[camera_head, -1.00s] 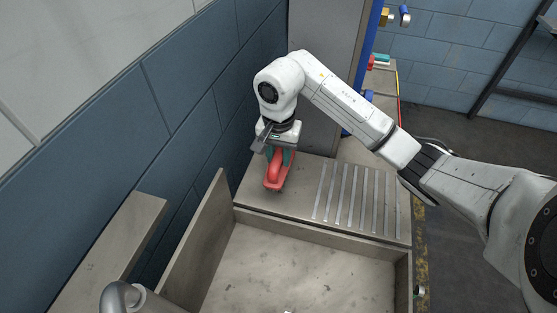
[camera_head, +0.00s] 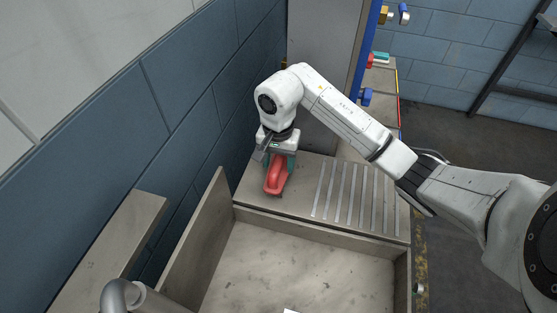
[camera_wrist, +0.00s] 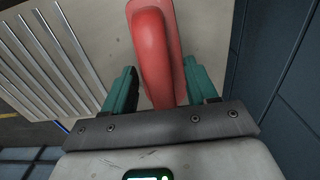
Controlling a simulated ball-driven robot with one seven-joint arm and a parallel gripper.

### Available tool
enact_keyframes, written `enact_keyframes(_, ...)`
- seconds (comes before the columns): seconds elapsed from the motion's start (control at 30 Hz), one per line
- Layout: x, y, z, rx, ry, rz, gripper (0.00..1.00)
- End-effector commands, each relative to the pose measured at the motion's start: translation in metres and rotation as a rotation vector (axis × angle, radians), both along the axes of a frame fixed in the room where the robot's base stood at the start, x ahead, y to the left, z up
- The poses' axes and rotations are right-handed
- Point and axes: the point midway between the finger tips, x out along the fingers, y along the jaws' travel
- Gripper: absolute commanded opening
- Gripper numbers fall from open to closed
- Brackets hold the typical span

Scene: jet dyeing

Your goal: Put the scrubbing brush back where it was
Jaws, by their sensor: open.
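The red scrubbing brush (camera_head: 276,178) rests on the flat metal ledge (camera_head: 254,198) behind the sink, near the blue wall. Its looped red handle faces up; its bristles are not visible. In the wrist view the brush (camera_wrist: 155,50) lies between the teal fingers. My gripper (camera_wrist: 150,88) is open, with one finger on each side of the brush and a gap on both sides. In the head view my gripper (camera_head: 278,164) is just above the brush, partly covering its far end.
Raised metal strips (camera_head: 345,192) run along the ledge right of the brush. The blue tiled wall (camera_head: 190,120) stands close on the left, and a grey panel (camera_head: 325,50) rises behind.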

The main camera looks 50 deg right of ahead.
Motion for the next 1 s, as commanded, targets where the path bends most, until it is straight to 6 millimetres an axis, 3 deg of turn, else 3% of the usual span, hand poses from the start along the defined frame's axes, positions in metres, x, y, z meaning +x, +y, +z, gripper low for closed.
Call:
enact_keyframes(0.33, 0.001, -0.001, 0.010, -0.002, -0.002, 0.001, 0.57)
enact_keyframes(0.7, 0.001, -0.001, 0.078, -0.006, -0.002, 0.002, 0.57)
enact_keyframes(1.0, 0.001, -0.001, 0.114, -0.002, -0.001, 0.000, 0.57)
